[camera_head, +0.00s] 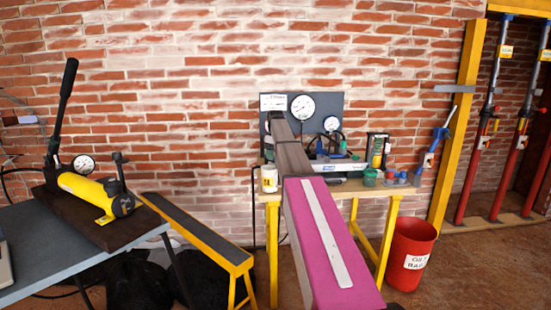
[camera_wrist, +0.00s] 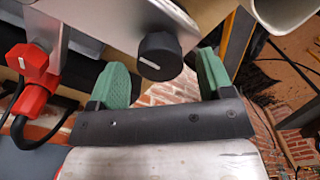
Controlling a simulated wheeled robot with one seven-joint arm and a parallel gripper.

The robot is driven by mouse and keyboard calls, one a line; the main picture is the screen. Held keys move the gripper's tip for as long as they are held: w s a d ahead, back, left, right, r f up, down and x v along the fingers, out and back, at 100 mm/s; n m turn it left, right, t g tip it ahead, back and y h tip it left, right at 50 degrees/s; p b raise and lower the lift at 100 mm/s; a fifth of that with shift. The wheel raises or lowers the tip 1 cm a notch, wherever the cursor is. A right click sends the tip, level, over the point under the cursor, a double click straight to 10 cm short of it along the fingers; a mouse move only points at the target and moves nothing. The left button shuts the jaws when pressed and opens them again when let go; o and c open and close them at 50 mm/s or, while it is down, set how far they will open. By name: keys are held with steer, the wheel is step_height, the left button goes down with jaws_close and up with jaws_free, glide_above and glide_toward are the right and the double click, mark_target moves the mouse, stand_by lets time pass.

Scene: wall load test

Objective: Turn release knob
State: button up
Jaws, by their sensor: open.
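In the wrist view a black round knob (camera_wrist: 160,56) with a white mark on its face sticks out from a grey metal panel (camera_wrist: 120,18). My gripper (camera_wrist: 164,64) is open, with one green finger pad on each side of the knob. A gap shows between the knob and each pad, wider on the left, and nothing is held. I cannot tell how far the fingertips overlap the knob in depth. In the head view my arm reaches to the gauge board (camera_head: 330,104) above the workbench (camera_head: 345,190); the knob and fingers cannot be made out there.
A red fitting (camera_wrist: 27,60) with a hose sits left of my gripper in the wrist view. In the head view a yellow hand pump (camera_head: 88,190) stands on the left table, a white container (camera_head: 269,178) on the bench, and a red bucket (camera_head: 412,240) on the floor at right.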

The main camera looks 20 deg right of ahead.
step_height(320, 180, up, 9)
stand_by(0.3)
